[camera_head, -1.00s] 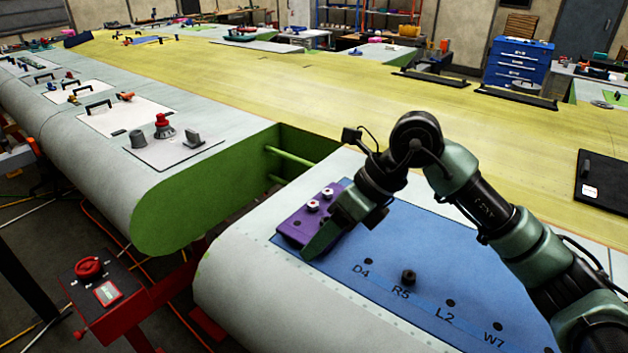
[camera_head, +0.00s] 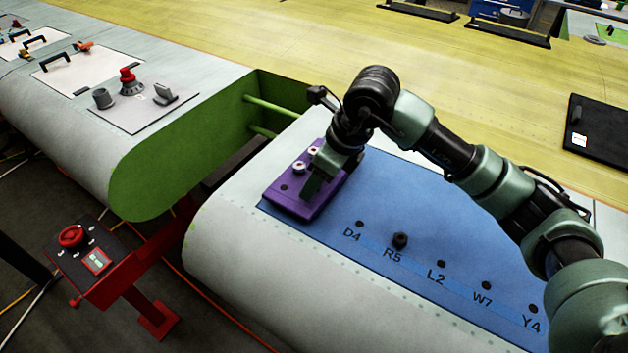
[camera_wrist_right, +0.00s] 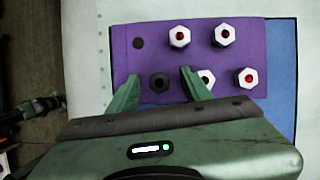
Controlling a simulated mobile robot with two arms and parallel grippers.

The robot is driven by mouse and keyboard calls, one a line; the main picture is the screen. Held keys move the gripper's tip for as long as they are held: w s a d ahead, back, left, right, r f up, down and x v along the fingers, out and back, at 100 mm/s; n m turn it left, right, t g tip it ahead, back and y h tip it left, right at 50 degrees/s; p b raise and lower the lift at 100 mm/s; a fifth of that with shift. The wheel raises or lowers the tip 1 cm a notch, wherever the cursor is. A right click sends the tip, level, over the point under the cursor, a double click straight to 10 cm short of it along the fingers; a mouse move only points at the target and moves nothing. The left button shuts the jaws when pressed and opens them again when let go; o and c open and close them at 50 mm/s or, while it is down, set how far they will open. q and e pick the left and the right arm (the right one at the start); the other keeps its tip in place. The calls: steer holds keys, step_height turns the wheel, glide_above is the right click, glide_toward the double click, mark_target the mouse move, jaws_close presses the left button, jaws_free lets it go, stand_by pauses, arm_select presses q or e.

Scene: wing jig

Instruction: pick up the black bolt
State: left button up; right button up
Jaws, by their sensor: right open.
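The purple block (camera_head: 276,194) lies on the blue panel near the wing edge. My right gripper (camera_head: 311,192) is low over its near side. In the right wrist view the purple block (camera_wrist_right: 215,67) holds several white hex bolts with red centres and has one dark round hole. A dark, roughly hexagonal black bolt (camera_wrist_right: 159,83) sits on the block between the open, apart fingers of my right gripper (camera_wrist_right: 160,76). In the head view the gripper hides that spot. Another black bolt (camera_head: 400,240) stands at the R5 mark on the blue panel. My left gripper is not in view.
The blue panel (camera_head: 420,215) has a row of holes labelled D4, R5, L2, W7, Y4. A green-walled gap (camera_head: 205,150) separates the wing sections. A red control stand (camera_head: 130,270) is at lower left. A black plate (camera_head: 600,135) lies at right.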

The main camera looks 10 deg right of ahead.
jaws_close()
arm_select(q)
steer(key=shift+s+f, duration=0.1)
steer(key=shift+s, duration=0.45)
arm_select(e)
steer(key=shift+r, duration=0.15)
